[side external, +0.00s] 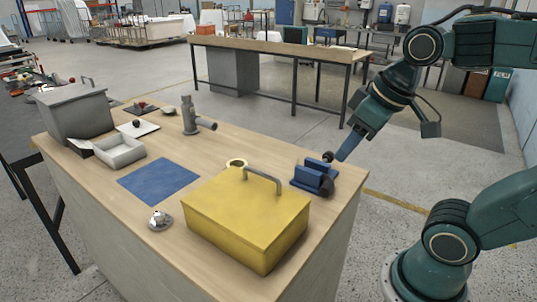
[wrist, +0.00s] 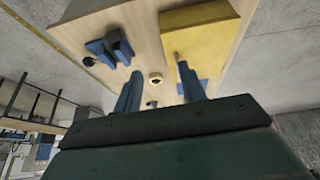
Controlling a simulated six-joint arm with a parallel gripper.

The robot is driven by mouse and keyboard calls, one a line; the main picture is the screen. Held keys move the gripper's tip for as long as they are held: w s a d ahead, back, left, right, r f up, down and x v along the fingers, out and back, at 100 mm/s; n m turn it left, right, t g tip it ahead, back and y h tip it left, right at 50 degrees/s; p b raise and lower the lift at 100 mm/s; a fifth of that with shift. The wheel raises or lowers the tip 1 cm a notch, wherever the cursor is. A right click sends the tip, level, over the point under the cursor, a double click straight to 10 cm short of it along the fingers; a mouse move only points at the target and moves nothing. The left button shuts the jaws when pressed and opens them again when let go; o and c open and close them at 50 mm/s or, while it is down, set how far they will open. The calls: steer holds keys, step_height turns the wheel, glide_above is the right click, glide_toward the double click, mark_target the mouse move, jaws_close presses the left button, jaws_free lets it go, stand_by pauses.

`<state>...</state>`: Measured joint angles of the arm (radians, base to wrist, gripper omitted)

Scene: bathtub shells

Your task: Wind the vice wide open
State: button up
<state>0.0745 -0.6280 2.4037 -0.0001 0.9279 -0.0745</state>
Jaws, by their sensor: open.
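The blue vice (side external: 312,178) stands near the right edge of the wooden workbench (side external: 225,150). Its two upright jaws show side by side in the wrist view (wrist: 118,46), with a narrow gap between them. A dark round knob (side external: 327,157) sits at the vice's far end; a dark round part also shows beside the vice in the wrist view (wrist: 89,60). My gripper (side external: 342,155) points down at a slant just behind and right of the vice. In the wrist view, the fingers (wrist: 160,82) are spread with nothing between them, and the vice lies off to their left.
A yellow box with a grey handle (side external: 245,220) stands close to the vice. A blue mat (side external: 158,181), white tray (side external: 120,151), grey box (side external: 75,112) and grey upright fitting (side external: 190,117) are farther left.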

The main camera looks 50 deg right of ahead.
steer(key=w+d+r+g, duration=0.1)
steer(key=w+d, duration=0.4)
steer(key=w, duration=0.1)
steer(key=g, duration=0.4)
glide_above(329, 152)
step_height(329, 152, down, 8)
steer(key=shift+r, duration=0.15)
steer(key=shift+f, duration=0.2)
step_height(329, 152, down, 13)
steer(key=shift+f, duration=0.2)
steer(key=shift+d, duration=0.1)
steer(key=c, duration=0.8)
